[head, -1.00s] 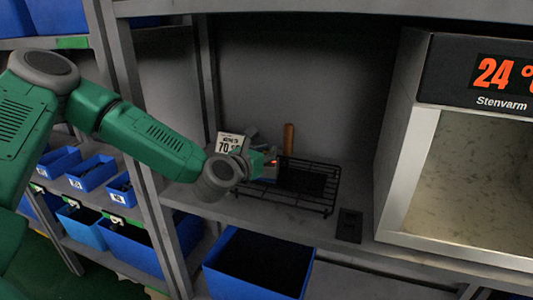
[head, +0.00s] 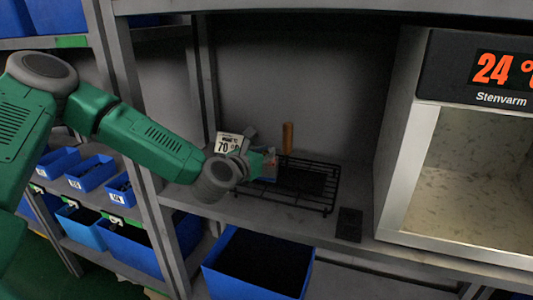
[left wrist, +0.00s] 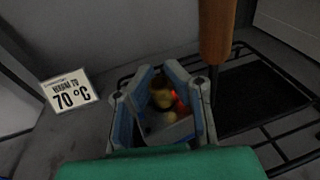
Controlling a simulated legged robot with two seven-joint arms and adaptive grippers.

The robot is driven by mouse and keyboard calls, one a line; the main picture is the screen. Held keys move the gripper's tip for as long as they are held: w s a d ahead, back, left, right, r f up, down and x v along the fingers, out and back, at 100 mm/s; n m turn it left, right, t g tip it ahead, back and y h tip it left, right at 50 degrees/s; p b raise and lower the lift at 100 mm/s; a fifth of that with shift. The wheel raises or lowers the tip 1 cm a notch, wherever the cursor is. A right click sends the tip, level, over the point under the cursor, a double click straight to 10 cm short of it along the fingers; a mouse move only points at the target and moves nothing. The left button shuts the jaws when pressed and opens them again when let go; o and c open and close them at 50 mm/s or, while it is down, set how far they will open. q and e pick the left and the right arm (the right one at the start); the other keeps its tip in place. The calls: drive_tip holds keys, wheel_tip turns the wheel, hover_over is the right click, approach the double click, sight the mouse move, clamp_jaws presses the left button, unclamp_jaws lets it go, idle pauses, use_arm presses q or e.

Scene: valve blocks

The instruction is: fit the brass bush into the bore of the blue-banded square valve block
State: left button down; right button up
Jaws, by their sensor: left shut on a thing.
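My left gripper (head: 266,165) is at the left end of a black wire rack (head: 318,208) on the shelf. In the left wrist view the gripper (left wrist: 164,100) has its grey and blue fingers closed around a small yellowish, brass-coloured thing, likely the brass bush (left wrist: 162,98). A red glow shows beside it. The fingers hide much of it. I cannot make out a separate square valve block with a blue band; a small bluish patch shows below the fingers in the head view. My right gripper is in neither view.
A heating cabinet (head: 408,175) reading 24 ° is at right. A blue bin (head: 258,262) is below the shelf.

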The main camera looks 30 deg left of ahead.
use_arm(q)
drive_tip(key=shift+a+f, duration=0.25)
drive_tip(key=shift+a, duration=0.05)
drive_tip(key=shift+d+f+b, duration=0.15)
drive_tip(key=shift+b, duration=0.2)
drive_tip(key=c, duration=1.5)
unclamp_jaws()
drive_tip(key=shift+c, duration=0.2)
drive_tip(key=s+r, duration=0.1)
drive_tip(key=s, duration=1)
drive_tip(key=shift+s+d+r, duration=0.15)
drive_tip(key=shift+s+r, duration=0.2)
drive_tip(key=shift+s, duration=0.05)
